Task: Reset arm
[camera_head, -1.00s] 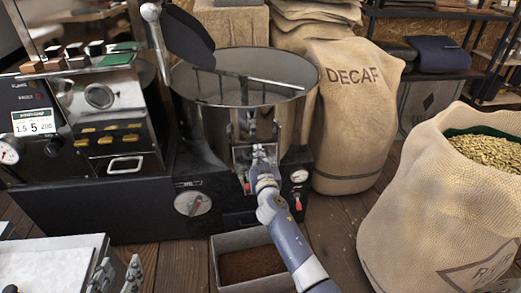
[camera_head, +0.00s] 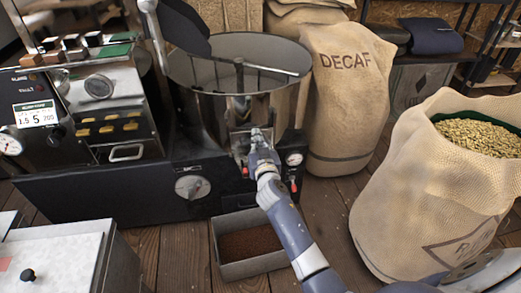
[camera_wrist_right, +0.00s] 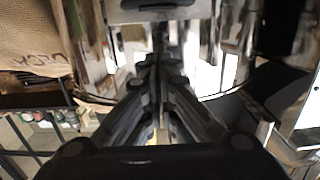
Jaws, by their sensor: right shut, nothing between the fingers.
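My right arm reaches up from the bottom of the head view to the front of the steel drum (camera_head: 235,105) of the roaster. My right gripper (camera_head: 258,138) is in front of the metal chute (camera_head: 240,143) below the drum's rim. In the right wrist view the fingers of my right gripper (camera_wrist_right: 157,68) come together with nothing between them, close before shiny metal. I cannot tell whether they touch it. My left gripper does not show now.
An open tray of dark grounds (camera_head: 221,270) stands below my right forearm. A DECAF sack (camera_head: 347,105) and an open sack of beans (camera_head: 425,190) stand to the right. A white-topped box (camera_head: 45,260) with a black knob is at the lower left. Wooden floor shows between.

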